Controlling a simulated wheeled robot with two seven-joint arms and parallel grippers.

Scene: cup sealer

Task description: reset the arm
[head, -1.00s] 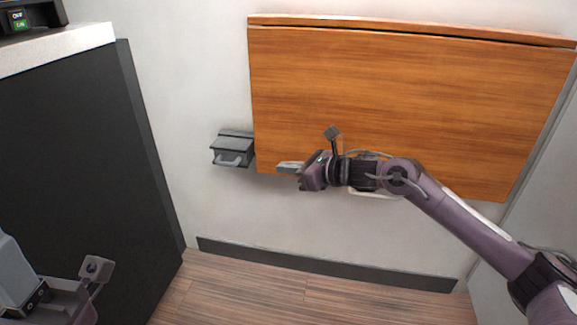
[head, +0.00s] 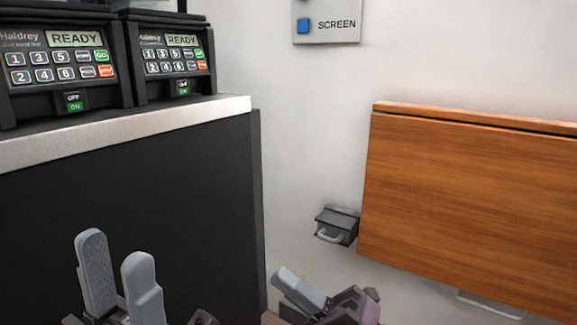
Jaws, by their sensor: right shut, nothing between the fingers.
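My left gripper (head: 121,268) is at the bottom left of the head view, in front of the dark cabinet side. Its two grey fingers point up and stand apart, with nothing between them. My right gripper (head: 290,283) is at the bottom centre, below the small grey wall box. Its fingers are together and hold nothing. Most of both arms is out of the frame.
Two black machines with READY displays (head: 72,39) (head: 181,39) stand on the light counter edge (head: 120,131) at upper left. A grey wall box with a handle (head: 337,224) is beside a wooden wall panel (head: 470,200). A SCREEN button plate (head: 328,27) is above.

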